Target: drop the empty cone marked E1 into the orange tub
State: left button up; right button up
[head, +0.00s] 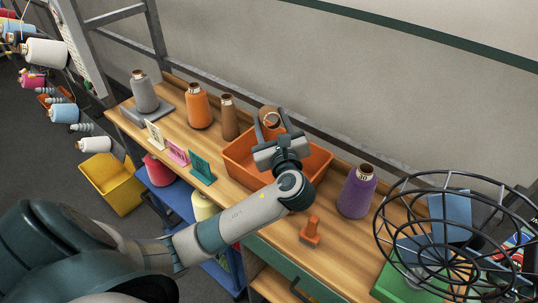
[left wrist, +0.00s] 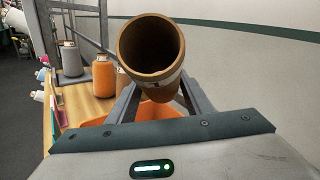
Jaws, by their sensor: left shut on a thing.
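My left gripper (head: 270,132) is shut on a brown empty cone (head: 268,113) and holds it over the orange tub (head: 236,164) on the wooden bench. In the left wrist view, the cone (left wrist: 151,50) is tilted with its hollow open end facing the camera, between the two fingers (left wrist: 158,103). A pale band shows on it, but its marking is too small to read. The orange tub (left wrist: 150,109) shows below the cone in that view. My arm hides part of the tub's inside. My right gripper is not in view.
A second brown cone (head: 229,118), an orange cone (head: 197,107) and a grey cone (head: 144,92) stand left of the tub. Small cards (head: 177,152) stand in front.

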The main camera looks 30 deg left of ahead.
pick_arm(q)
jog(key=shift+r, duration=0.1)
jog(key=shift+d+r, duration=0.1)
jog(key=shift+f, duration=1.5)
notch_tip(320, 180, down, 3)
jog(key=shift+f, duration=0.1)
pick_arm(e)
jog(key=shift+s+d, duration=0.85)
